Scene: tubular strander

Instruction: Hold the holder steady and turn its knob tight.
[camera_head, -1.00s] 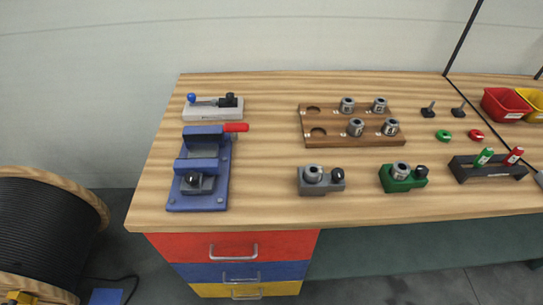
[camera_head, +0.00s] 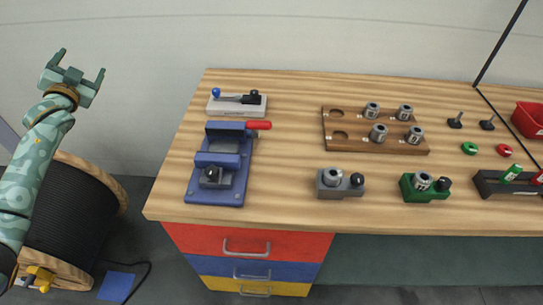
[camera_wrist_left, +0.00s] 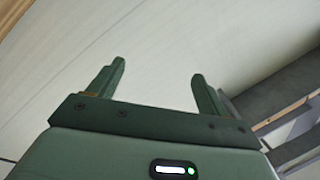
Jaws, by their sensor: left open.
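Two holders with black knobs stand near the front edge of the workbench in the head view. The grey holder (camera_head: 329,190) has a metal collet in it and a black knob (camera_head: 356,179) on its right. The green holder (camera_head: 419,194) also has a metal collet and a black knob (camera_head: 444,184). I cannot tell which holder is meant. My left gripper (camera_head: 82,63) is raised at the far left, well away from both holders, open and empty. Its spread fingers also show in the left wrist view (camera_wrist_left: 155,85) against the pale wall. My right gripper is not in view.
A blue vise (camera_head: 217,192) with a red handle sits on the bench's left. Behind it is a toggle clamp (camera_head: 237,105). A wooden rack (camera_head: 375,149) holds several collets. A black cable reel (camera_head: 75,215) stands on the floor at left. Bare wood lies before the rack.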

